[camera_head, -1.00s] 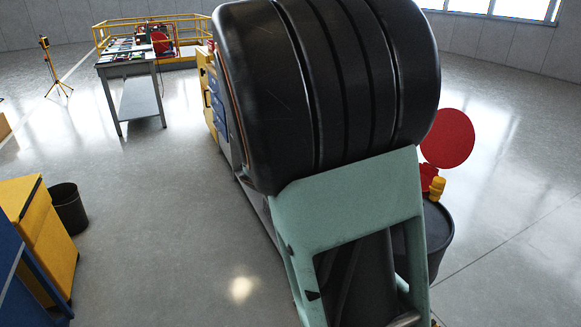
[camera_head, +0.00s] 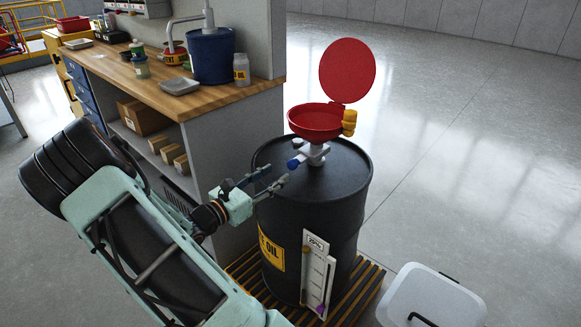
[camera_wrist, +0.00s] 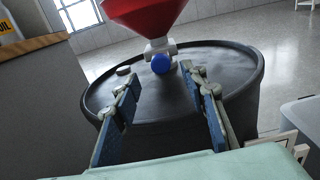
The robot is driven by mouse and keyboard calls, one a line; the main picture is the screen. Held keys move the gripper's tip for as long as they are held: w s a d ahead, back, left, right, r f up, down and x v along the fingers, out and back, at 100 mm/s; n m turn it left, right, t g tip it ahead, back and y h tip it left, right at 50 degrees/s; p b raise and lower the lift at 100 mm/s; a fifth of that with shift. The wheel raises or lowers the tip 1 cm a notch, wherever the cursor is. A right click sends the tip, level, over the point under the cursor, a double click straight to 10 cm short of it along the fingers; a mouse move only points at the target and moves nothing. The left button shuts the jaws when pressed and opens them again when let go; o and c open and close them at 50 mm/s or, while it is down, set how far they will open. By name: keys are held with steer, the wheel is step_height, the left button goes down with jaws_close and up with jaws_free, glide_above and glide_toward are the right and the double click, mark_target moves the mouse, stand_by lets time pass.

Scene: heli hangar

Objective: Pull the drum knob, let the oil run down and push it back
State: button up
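A black oil drum (camera_head: 335,222) stands upright on a slatted pallet. A red funnel (camera_head: 316,121) with its round red lid (camera_head: 347,70) raised sits above a grey-white valve on the drum top. A small blue knob (camera_head: 293,163) sticks out of the valve toward my gripper. My gripper (camera_head: 279,180) is open and empty, just short of the knob and apart from it. In the wrist view the blue knob (camera_wrist: 161,64) faces me, beyond the gap between the two open fingers (camera_wrist: 162,98). A white gauge panel (camera_head: 318,272) with a purple marker is at the drum's front.
A wooden-topped workbench (camera_head: 200,98) with a blue pump container (camera_head: 211,55) and bottles stands close to the drum's left. A white lidded bin (camera_head: 432,298) stands on the floor front right. The slatted pallet (camera_head: 362,298) extends under the drum. Floor beyond is clear.

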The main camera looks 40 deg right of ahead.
mark_target(290, 165)
steer(key=d, duration=0.2)
steer(key=d+b, duration=0.1)
steer(key=d, duration=0.2)
steer(key=d+b, duration=0.1)
steer(key=d, duration=0.2)
steer(key=shift+w+d, duration=0.15)
steer(key=shift+w, duration=0.2)
jaws_close()
